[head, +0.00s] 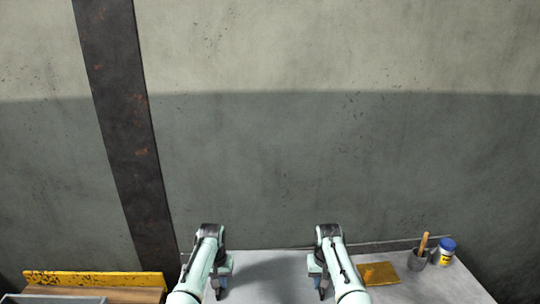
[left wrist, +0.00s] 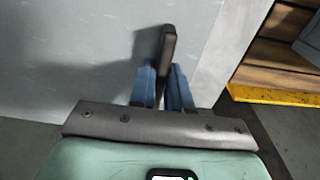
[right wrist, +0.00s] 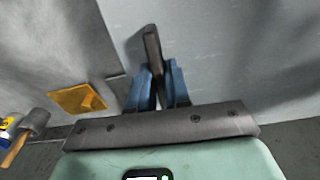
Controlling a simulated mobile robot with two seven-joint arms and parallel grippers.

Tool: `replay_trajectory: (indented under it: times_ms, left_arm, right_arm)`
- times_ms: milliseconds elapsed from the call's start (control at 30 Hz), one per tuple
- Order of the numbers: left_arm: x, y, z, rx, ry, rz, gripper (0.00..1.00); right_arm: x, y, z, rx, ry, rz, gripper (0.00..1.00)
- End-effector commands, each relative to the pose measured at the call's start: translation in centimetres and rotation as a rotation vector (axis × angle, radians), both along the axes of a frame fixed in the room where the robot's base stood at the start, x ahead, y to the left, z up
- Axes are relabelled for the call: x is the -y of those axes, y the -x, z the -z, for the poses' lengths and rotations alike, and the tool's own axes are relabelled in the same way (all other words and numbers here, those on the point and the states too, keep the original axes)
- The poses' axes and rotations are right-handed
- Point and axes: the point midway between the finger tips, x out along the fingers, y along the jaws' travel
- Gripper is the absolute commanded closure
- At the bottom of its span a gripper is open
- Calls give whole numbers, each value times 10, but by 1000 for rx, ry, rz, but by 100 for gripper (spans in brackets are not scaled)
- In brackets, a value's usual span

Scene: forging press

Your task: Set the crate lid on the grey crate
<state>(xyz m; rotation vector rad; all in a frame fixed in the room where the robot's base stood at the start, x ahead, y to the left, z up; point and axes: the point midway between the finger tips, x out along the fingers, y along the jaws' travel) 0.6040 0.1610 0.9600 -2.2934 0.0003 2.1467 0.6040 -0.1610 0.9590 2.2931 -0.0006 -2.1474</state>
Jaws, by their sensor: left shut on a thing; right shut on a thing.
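The crate lid appears as a flat grey panel in the left wrist view (left wrist: 70,65) and the right wrist view (right wrist: 225,50). It has dark upright grips. My left gripper (head: 218,292) is shut on one dark grip (left wrist: 168,45). My right gripper (head: 321,292) is shut on the other dark grip (right wrist: 152,45). In the head view the grips are mostly hidden by my arms. The grey crate (head: 55,300) shows only its rim at the bottom left. A corner of it shows in the left wrist view (left wrist: 312,38).
The crate stands on a wooden-topped surface (head: 130,294) with a worn yellow edge (head: 85,279). A light grey table (head: 430,285) holds a yellow pad with a handle (head: 378,273), a grey cup (head: 417,260) with a wooden-handled tool, and a blue-capped jar (head: 446,252). A wall rises behind.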

Motion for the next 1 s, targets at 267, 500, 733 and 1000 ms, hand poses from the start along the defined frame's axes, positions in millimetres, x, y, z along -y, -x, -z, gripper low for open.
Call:
replay_trajectory:
  times_ms: [267,500,733,1000]
  left_arm:
    - [-1,3,-11,4,-1,0,100]
    - [-1,11,-23,3,-2,1,100]
    - [-1,25,-47,5,0,0,100]
    - [0,45,-80,4,1,0,100]
  right_arm:
    - [1,3,-11,3,1,0,100]
    - [0,11,-23,2,0,-1,100]
    - [0,25,-47,5,-1,-2,100]
    - [0,45,-80,5,0,-1,100]
